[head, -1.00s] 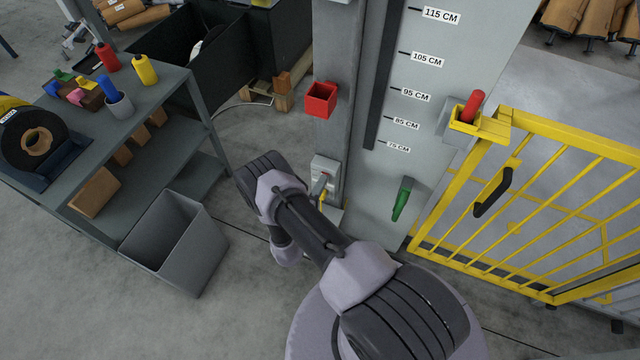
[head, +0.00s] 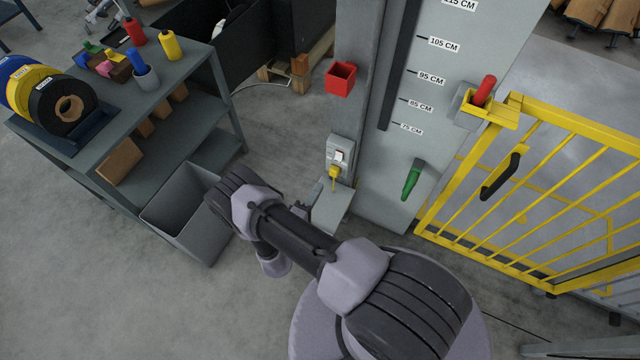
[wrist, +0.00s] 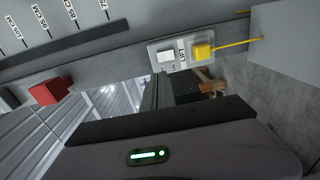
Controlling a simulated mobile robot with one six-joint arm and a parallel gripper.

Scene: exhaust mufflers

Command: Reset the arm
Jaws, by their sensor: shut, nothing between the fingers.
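My arm reaches from the bottom of the head view toward the left, bent over the floor beside the grey column. My gripper (wrist: 158,92) shows in the wrist view as dark fingers shut together, with nothing between them. In the head view the arm mostly hides it. A small switch box (head: 340,152) is on the column, with a white switch and a yellow piece (head: 334,173) below it. In the wrist view the white switch (wrist: 166,56) and the yellow piece (wrist: 203,51) with a yellow rod or cable lie beyond the fingers, apart from them.
A grey bin (head: 180,222) stands close to my arm's elbow, beside a shelf table (head: 185,75) with tape rolls and bottles. A yellow gate (head: 560,190) stands at the right.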

